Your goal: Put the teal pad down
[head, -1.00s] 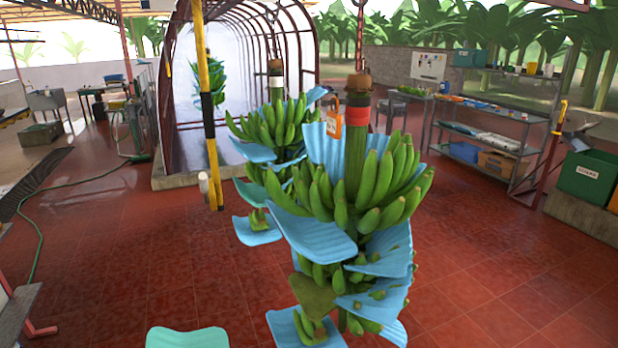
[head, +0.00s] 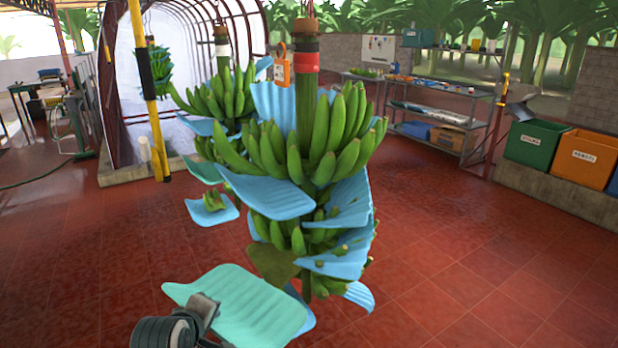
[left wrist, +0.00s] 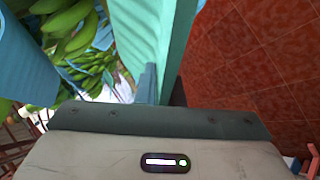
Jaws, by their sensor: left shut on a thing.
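The teal pad (head: 245,303) is a flat, ribbed sheet at the lower middle of the head view, in front of the near banana stem. My left gripper (head: 208,312) is shut on its near edge. In the left wrist view the teal pad (left wrist: 158,50) stands up edge-on from the jaws, close beside blue pads and green bananas. The near hanging stem (head: 306,140) carries several green hands with blue pads (head: 268,196) between them. The pad overlaps the lowest blue pad in the head view; I cannot tell whether they touch. My right gripper is not in view.
A second stem (head: 222,95) with blue pads hangs behind the near one. A yellow and black post (head: 146,85) stands to the left. Shelves (head: 440,112), a green bin (head: 538,143) and an orange bin (head: 585,158) are at the right. Red tiled floor is open around.

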